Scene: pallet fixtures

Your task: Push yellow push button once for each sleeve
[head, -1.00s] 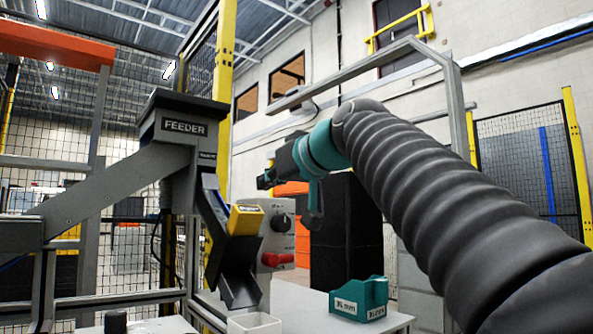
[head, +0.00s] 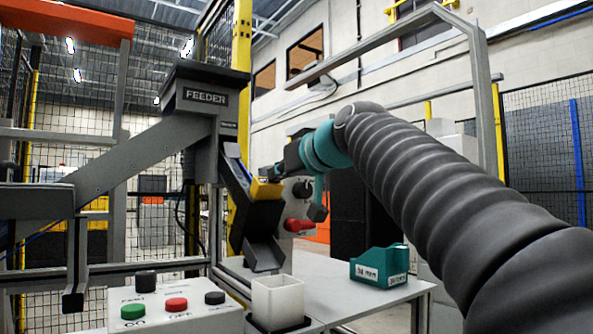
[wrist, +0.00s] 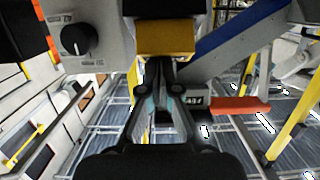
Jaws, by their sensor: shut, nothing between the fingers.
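The yellow push button (head: 265,189) is a block on the dark chute below the FEEDER housing. It also shows as a wide yellow block in the wrist view (wrist: 165,38). My gripper (head: 272,174) is shut and empty, with its fingertips right at the button's upper edge. In the wrist view the fingertips (wrist: 164,76) are just below the yellow block; I cannot tell whether they touch it. No sleeve can be made out in the chute (head: 262,255) or in the white open box (head: 278,300) below it.
A grey panel with a black knob (head: 301,189) and a red handle (head: 298,225) stands right behind the chute. A teal bin (head: 378,267) sits on the white table (head: 335,284). A control box (head: 178,322) with green, red and black buttons is at the front left.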

